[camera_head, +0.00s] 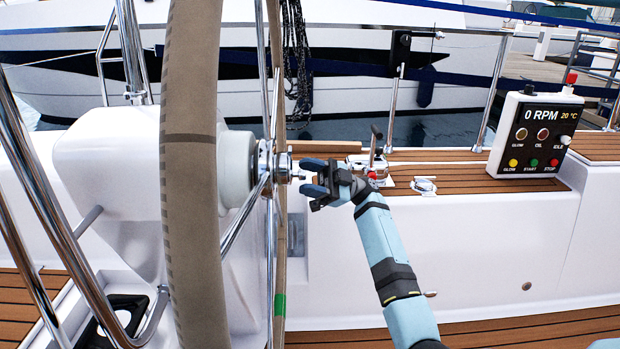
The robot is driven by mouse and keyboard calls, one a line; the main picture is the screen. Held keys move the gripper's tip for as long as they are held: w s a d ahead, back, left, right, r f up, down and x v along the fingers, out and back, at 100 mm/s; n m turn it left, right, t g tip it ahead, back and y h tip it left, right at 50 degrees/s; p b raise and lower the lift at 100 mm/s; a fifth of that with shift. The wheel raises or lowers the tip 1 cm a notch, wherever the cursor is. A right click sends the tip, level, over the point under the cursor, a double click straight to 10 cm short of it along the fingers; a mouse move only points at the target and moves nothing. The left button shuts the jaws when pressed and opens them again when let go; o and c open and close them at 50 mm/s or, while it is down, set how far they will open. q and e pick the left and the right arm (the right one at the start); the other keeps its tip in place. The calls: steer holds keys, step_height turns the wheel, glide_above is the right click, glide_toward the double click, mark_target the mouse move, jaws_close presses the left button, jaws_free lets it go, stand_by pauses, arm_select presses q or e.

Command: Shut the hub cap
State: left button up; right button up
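The steering wheel (190,200) stands upright and nearly edge-on, left of the middle, with a tan rim and chrome spokes. Its chrome hub (266,172) sits at the centre, with a small round metal piece (283,168) on its right side that looks like the hub cap. I cannot tell from this angle whether the cap is open. My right gripper (308,178) is just right of the hub, pointing left at it. Its two blue fingers are apart, with nothing clearly held between them. Whether they touch the hub is unclear. My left gripper is out of view.
A white engine panel (535,135) reading 0 RPM stands at the right. A lever (374,150) on a chrome base is behind my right gripper. Chrome rails (45,195) cross the left side. Teak-topped white seating (470,240) lies right of the wheel.

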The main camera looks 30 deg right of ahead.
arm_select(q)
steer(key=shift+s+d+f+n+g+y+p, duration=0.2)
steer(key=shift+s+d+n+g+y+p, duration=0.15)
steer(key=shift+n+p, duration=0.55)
arm_select(e)
steer(key=v, duration=1.4)
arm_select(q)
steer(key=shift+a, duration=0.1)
arm_select(e)
steer(key=shift+a, duration=0.1)
